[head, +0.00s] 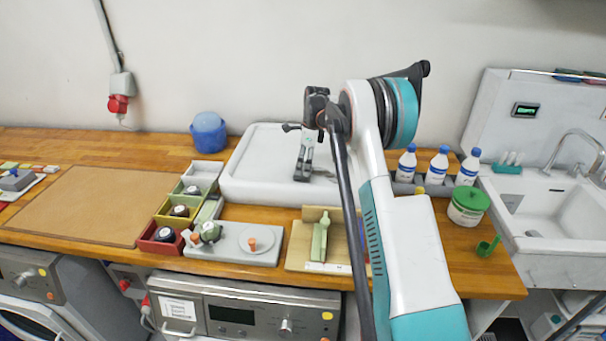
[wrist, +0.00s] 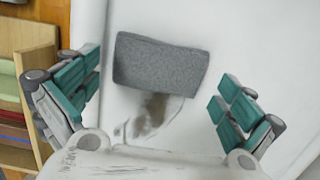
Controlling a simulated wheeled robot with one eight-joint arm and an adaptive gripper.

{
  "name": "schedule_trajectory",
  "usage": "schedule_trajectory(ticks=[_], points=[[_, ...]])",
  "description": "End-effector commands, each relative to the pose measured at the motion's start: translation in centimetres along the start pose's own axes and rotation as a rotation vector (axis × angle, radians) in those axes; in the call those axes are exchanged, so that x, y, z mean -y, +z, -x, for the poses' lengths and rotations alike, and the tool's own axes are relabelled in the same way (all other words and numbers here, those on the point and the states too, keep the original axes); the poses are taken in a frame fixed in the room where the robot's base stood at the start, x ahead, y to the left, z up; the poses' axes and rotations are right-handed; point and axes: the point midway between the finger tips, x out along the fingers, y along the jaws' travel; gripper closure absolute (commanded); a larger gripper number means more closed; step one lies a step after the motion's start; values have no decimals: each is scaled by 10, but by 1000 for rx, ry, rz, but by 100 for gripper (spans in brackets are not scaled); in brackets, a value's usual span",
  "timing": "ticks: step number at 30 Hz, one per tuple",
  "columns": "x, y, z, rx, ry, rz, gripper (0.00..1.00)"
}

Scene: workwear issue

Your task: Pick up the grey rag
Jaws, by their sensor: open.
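The grey rag (wrist: 160,64) lies flat on a white surface in the wrist view, a dark grey, roughly rectangular cloth with a brown stain (wrist: 152,112) just below it. My gripper (wrist: 162,78) is open and empty, with one teal-padded finger to the left of the rag and one to the right, neither seen touching it. In the head view my gripper (head: 303,172) points down over the white tray-like slab (head: 250,186) on the wooden counter. There the gripper and arm mostly hide the rag.
Small coloured bins (head: 161,238) and a grey board (head: 232,252) with parts stand left and in front of the slab. A wooden stand (head: 298,258) is in front. Several white bottles (head: 438,164) stand right, before the sink (head: 545,215). A blue tub (head: 208,133) is behind left.

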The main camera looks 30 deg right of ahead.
Motion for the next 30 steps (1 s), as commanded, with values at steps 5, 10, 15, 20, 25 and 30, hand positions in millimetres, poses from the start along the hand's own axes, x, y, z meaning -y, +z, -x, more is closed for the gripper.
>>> schedule_trajectory(ticks=[5,10,15,20,25,30], points=[[0,1,-16,0,0,1,0],[0,1,-16,0,0,1,0],[0,1,-16,0,0,1,34],[0,1,-16,0,0,1,34],[0,1,-16,0,0,1,34],[0,2,-8,0,0,1,34]])
